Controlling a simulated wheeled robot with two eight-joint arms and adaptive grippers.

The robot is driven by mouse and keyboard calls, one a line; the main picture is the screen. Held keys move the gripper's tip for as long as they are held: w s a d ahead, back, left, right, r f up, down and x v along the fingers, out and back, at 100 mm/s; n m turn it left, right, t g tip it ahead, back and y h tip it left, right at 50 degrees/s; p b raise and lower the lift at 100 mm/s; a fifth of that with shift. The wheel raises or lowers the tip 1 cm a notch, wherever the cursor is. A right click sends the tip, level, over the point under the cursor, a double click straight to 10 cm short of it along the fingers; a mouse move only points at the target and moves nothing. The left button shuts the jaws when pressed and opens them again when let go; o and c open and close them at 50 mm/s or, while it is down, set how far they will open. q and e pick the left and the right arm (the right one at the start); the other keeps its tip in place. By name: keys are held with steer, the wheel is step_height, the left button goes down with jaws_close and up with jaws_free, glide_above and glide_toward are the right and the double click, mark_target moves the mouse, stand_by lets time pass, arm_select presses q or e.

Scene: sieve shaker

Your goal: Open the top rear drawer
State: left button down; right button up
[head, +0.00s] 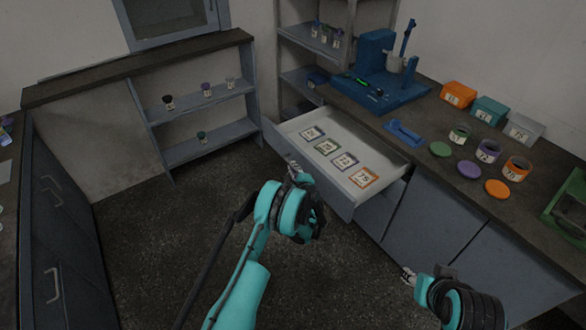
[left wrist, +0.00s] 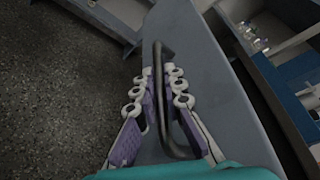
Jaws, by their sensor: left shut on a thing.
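The drawer (head: 341,202) under the dark counter on the right is pulled out. Its pale inside shows several flat numbered cards in a row. My left gripper (head: 293,168) is at the outside of the drawer's front panel. In the left wrist view, its fingers lie on both sides of the dark bar handle (left wrist: 159,88) on the grey-blue drawer front (left wrist: 220,92) and are shut on it. The handle is hidden in the head view. My right gripper (head: 408,276) is low at the right, apart from the drawer; its opening is too small to tell.
The counter holds a blue shaker stand (head: 376,55), a blue bracket (head: 404,133), boxes, labelled jars, coloured lids and a green tray (head: 565,212). An open shelf (head: 212,145) stands at the back left. The floor (head: 150,235) left of the drawer is clear.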

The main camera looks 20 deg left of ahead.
arm_select(q)
steer(key=shift+s+a, duration=0.15)
steer(key=shift+s, duration=0.1)
steer(key=c, duration=1.6)
jaws_free()
steer(key=v, duration=0.7)
steer(key=shift+s, duration=0.2)
